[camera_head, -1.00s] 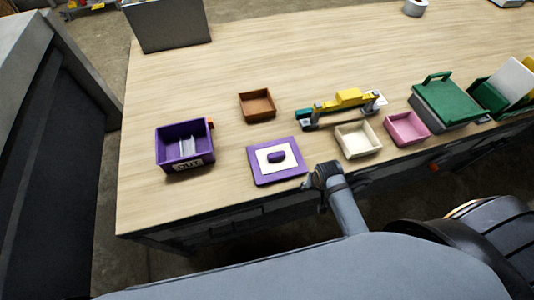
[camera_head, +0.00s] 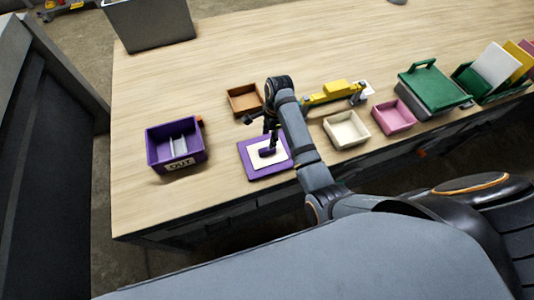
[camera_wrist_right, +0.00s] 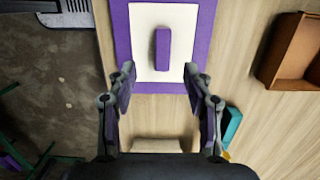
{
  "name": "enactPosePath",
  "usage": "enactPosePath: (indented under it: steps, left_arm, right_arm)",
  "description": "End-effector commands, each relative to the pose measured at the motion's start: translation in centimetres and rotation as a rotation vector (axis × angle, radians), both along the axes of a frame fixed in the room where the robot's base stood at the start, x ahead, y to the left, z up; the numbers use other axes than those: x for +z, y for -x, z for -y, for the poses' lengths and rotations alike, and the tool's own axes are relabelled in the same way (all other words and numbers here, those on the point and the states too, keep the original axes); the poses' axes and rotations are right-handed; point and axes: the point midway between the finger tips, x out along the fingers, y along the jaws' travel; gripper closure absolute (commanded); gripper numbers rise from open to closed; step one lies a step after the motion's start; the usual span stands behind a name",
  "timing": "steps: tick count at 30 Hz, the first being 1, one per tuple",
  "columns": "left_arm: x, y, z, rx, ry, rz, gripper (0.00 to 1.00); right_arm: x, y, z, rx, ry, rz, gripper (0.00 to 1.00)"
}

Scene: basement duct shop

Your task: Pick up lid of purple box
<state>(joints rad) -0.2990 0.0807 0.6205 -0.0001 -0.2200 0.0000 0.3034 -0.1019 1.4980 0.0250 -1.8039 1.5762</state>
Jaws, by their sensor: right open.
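The lid (camera_head: 252,160) of the purple box lies flat on the table, purple with a white centre and a raised purple handle. In the right wrist view the lid (camera_wrist_right: 207,30) shows ahead of the fingers, with its handle (camera_wrist_right: 162,49) lying between their lines, just beyond the tips. My right gripper (camera_head: 268,135) is over the lid, open and empty; its open fingers show in the right wrist view (camera_wrist_right: 161,80). I cannot tell if it touches the lid. The open purple box (camera_head: 163,162), labelled OUT, stands to the left with a pale item inside. My left gripper is not in view.
A brown tray (camera_head: 232,108) sits just behind the lid. A yellow tool (camera_head: 335,90), a cream tray (camera_head: 345,143), a pink tray (camera_head: 393,130) and a green-lidded box (camera_head: 436,88) stand to the right. The table behind is mostly clear.

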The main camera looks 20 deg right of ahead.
Motion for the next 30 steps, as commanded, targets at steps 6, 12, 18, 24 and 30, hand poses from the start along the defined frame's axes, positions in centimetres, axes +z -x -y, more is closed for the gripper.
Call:
enactPosePath:
  steps: [6, 12, 18, 24, 30]
  left_arm:
    - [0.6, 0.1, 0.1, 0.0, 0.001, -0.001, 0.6]
    - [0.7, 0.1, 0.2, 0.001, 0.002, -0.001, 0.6]
    - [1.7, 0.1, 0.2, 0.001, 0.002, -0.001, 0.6]
    - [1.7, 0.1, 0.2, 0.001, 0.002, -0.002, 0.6]
    - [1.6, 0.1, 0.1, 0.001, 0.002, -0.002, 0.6]
  right_arm:
    - [-3.5, 0.1, -0.4, 0.002, 0.0, -0.002, 0.49]
    - [-4.4, 0.0, -0.5, 0.003, 0.001, 0.0, 0.49]
    - [-7.0, -0.3, -0.3, 0.003, 0.002, -0.004, 0.49]
    - [-9.4, -0.3, -0.6, 0.003, 0.001, -0.001, 0.49]
    - [-9.6, -0.4, -0.6, 0.003, 0.001, 0.001, 0.49]
